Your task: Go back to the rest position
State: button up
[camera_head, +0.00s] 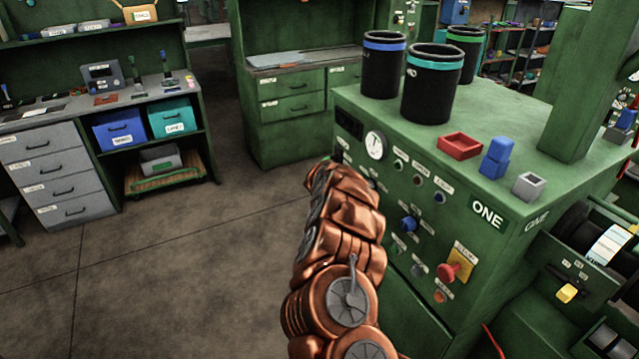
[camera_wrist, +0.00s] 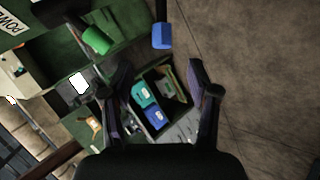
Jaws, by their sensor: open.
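My gripper (camera_wrist: 158,72) shows in the wrist view with its two dark fingers spread apart and nothing between them. In the head view my copper arm reaches up from the bottom in front of the green machine (camera_head: 540,190), and its gripper end cannot be made out there. Three black cylinders, with a blue band (camera_head: 383,70), a teal band (camera_head: 430,95) and a green band (camera_head: 466,50), stand upright on the machine top.
A red tray (camera_head: 460,146), blue block (camera_head: 495,160) and grey box (camera_head: 529,186) lie on the machine top. Its front carries a gauge (camera_head: 375,145) and a red button (camera_head: 449,273). A workbench (camera_head: 60,118) stands at left. Open floor (camera_head: 190,260) lies between.

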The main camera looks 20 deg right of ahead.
jog(key=shift+s+a, duration=0.1)
jog(key=shift+s, duration=0.05)
dwell(0.3)
jog(key=s+a+r+m+g+y, duration=0.1)
jog(key=s+a+r+y, duration=0.15)
jog(key=a+r, duration=0.3)
jog(key=s+a+r+m+g+y, duration=0.1)
jog(key=s+a+r, duration=0.3)
jog(key=a, duration=0.3)
jog(key=s+a+r+m+y, duration=0.1)
jog(key=s+a+r, duration=0.25)
jog(key=a, duration=0.35)
jog(key=s+a+r+g, duration=0.2)
jog(key=s+a+r, duration=0.15)
jog(key=s, duration=0.45)
jog(key=s+d+m+g, duration=0.1)
jog(key=s+m+g, duration=0.2)
jog(key=s, duration=2)
jog(key=s+d+m+g, duration=0.2)
jog(key=s+m+g, duration=0.2)
jog(key=s, duration=1.9)
jog(key=shift+d+r+m+g+h, duration=0.15)
jog(key=shift+r+m+g+h, duration=0.2)
jog(key=shift+m, duration=0.35)
